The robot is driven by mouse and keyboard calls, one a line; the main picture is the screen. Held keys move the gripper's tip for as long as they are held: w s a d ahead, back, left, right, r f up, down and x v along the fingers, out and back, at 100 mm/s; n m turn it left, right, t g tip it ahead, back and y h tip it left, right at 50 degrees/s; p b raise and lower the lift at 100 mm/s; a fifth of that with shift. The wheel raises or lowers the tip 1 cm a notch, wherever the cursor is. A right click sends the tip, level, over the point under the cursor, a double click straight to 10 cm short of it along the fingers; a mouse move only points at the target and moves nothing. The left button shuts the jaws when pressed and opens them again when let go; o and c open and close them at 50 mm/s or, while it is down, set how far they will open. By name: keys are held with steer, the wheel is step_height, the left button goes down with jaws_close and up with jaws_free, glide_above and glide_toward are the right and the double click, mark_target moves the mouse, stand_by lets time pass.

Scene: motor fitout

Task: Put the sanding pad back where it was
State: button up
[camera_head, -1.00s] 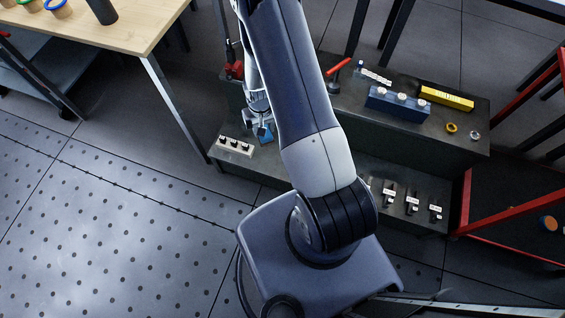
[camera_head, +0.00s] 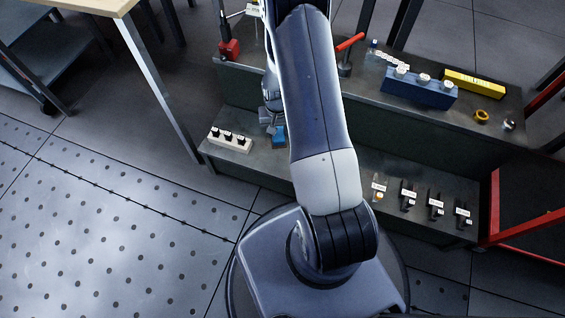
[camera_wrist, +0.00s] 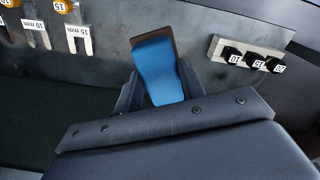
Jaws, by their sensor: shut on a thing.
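The blue sanding pad (camera_wrist: 160,72) with a dark brown end is between the fingers of my gripper (camera_wrist: 160,95) in the wrist view. My gripper is shut on it. In the head view the blue pad (camera_head: 279,136) shows just left of my arm, at the dark lower shelf step, to the right of a pale block with black pieces. My gripper (camera_head: 270,118) is partly hidden by my arm there. Whether the pad touches the shelf surface cannot be told.
The pale block (camera_head: 230,141) with labelled black pieces also shows in the wrist view (camera_wrist: 246,55). Labelled tools (camera_head: 408,196) lie on the lower step at right. A blue block (camera_head: 418,90), a yellow level (camera_head: 474,83) and a red-handled tool (camera_head: 347,52) are on the upper step.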

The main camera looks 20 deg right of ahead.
mark_target(283, 129)
steer(key=shift+m, duration=0.4)
steer(key=f+b, duration=0.1)
steer(key=d+f+b, duration=0.1)
steer(key=f+b, duration=0.2)
steer(key=f, duration=0.1)
steer(key=shift+w+d+f, duration=0.15)
steer(key=shift+w+d, duration=0.05)
steer(key=shift+d, duration=0.2)
step_height(283, 129, down, 10)
steer(key=b, duration=0.4)
steer(key=shift+r, duration=0.2)
steer(key=shift+f+b, duration=0.2)
steer(key=shift+b, duration=0.15)
steer(key=o, duration=0.9)
steer(key=shift+r, duration=0.1)
step_height(283, 129, up, 12)
steer(key=p, duration=0.4)
steer(key=shift+r+p, duration=0.15)
steer(key=shift+p, duration=0.25)
